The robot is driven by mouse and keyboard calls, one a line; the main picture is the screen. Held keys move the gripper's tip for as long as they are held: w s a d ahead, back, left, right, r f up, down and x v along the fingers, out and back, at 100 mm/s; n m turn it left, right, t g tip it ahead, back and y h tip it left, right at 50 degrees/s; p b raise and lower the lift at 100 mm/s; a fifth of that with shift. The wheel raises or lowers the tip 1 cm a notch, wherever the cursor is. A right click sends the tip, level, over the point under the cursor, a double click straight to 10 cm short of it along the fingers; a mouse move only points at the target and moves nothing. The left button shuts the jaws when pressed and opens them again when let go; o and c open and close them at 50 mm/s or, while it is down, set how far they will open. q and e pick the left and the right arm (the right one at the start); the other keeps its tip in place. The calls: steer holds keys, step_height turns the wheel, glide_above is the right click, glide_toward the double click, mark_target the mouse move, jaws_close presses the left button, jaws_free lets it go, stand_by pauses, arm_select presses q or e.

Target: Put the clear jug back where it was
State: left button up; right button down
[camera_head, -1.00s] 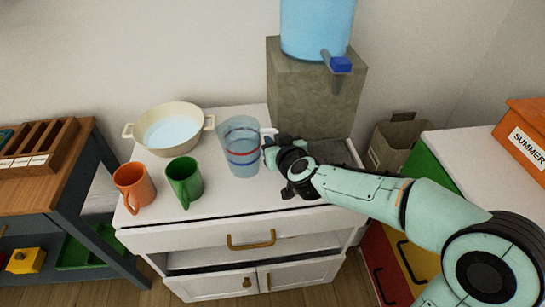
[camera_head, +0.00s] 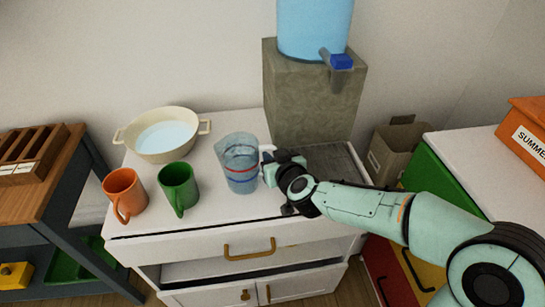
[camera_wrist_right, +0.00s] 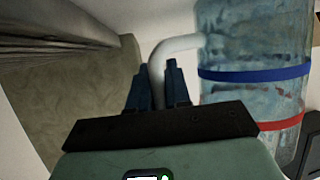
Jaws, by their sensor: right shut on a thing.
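The clear jug (camera_head: 238,163), bluish with a red and a blue band, is at the middle of the white cabinet top, right of the green mug. It looks about upright; I cannot tell whether its base touches the top. My right gripper (camera_head: 268,168) is at the jug's right side, shut on its handle. In the right wrist view the gripper's dark fingers (camera_wrist_right: 158,88) close around the pale handle (camera_wrist_right: 172,46), with the jug's body (camera_wrist_right: 252,65) to the right. My left gripper is not in view.
An orange mug (camera_head: 124,192), a green mug (camera_head: 179,187) and a cream two-handled bowl (camera_head: 128,133) stand left on the white cabinet (camera_head: 222,211). A stone block (camera_head: 312,105) bearing a blue water dispenser (camera_head: 315,25) is behind right, above a grey tray (camera_head: 335,165).

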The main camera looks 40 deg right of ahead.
steer(key=c, duration=1.1)
jaws_free()
steer(key=shift+r, duration=0.3)
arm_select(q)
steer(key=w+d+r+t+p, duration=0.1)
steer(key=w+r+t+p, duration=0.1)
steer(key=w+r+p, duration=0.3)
arm_select(e)
steer(key=b+v, duration=0.1)
steer(key=v, duration=0.5)
steer(key=shift+s+r, duration=0.3)
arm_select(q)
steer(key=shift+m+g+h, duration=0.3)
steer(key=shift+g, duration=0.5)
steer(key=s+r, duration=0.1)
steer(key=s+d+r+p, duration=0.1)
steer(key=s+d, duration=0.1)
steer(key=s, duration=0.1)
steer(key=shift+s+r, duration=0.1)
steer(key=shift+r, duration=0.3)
arm_select(e)
steer(key=v, duration=0.5)
steer(key=shift+s+a+f, duration=0.15)
steer(key=shift+a+f, duration=0.05)
